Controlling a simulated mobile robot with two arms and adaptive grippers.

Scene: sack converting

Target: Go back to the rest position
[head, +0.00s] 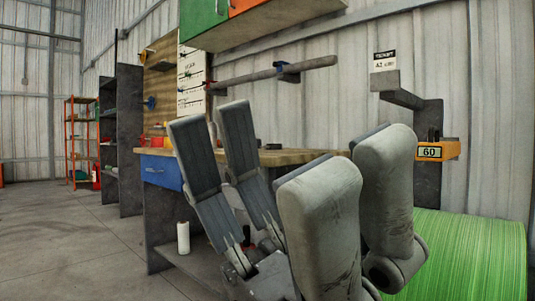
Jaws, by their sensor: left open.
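My left gripper (211,118) stands large in the middle of the head view, with its two dark-padded fingers pointing up. The fingers are apart and nothing shows between them. It is in front of the workbench (290,157) and hides part of it. I see no object held. My right gripper is not in view.
The workbench has a blue drawer (161,172). Dark shelving (122,140) stands behind. The floor at left is clear.

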